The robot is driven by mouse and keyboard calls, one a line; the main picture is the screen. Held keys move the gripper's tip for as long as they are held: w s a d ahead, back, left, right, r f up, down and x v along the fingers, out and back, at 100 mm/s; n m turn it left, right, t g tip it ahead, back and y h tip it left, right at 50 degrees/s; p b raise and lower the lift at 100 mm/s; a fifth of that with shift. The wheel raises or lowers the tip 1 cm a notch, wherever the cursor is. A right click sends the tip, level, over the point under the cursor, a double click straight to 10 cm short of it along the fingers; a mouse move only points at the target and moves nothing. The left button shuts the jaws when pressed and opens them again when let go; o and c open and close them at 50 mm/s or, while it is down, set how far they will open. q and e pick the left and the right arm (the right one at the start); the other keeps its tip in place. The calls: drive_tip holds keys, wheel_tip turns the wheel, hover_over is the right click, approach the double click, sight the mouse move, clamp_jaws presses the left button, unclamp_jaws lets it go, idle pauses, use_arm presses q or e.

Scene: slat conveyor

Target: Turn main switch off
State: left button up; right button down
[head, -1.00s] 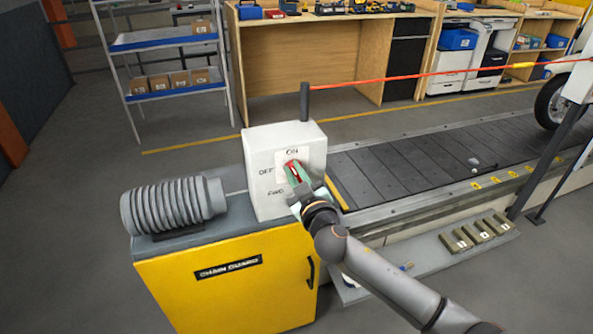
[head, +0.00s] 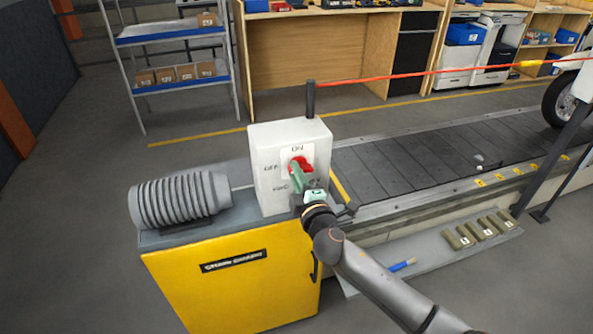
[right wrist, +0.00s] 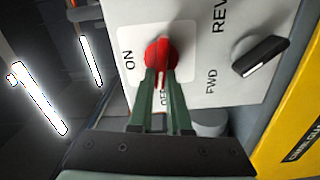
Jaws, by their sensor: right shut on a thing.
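The main switch is a red rotary knob (head: 300,161) on the front of a white control box (head: 263,145). ON is printed above it and OFF to its left in the head view. In the right wrist view, the knob (right wrist: 157,50) sits between the green fingertips of my right gripper (right wrist: 160,72), which is shut on it. The fingers partly cover the OFF label and the knob's grip, so its exact angle is hard to read. My left gripper is not in view.
A black selector knob (right wrist: 260,56) marked FWD and REV is on the same box. A yellow chain guard cabinet (head: 232,290) and a grey ribbed cover (head: 180,200) stand beside it. The slat conveyor (head: 420,150) runs right. A red cord (head: 400,77) stretches above it.

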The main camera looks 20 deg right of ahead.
drive_tip(key=shift+f+n, duration=0.1)
drive_tip(key=shift+n, duration=1)
drive_tip(key=c, duration=0.9)
unclamp_jaws()
drive_tip(key=shift+o, duration=0.2)
drive_tip(key=shift+s+f, duration=0.1)
drive_tip(key=s, duration=1.2)
drive_tip(key=shift+s+d+b, duration=0.2)
drive_tip(key=shift+b, duration=0.1)
drive_tip(key=s+f+m+g+y+p, duration=0.1)
drive_tip(key=s+f+m+g, duration=0.7)
drive_tip(key=s+f+m, duration=0.8)
drive_tip(key=s+f+p, duration=0.1)
drive_tip(key=s+f, duration=0.3)
drive_tip(key=f, duration=0.4)
drive_tip(key=shift+s+g+y, duration=0.4)
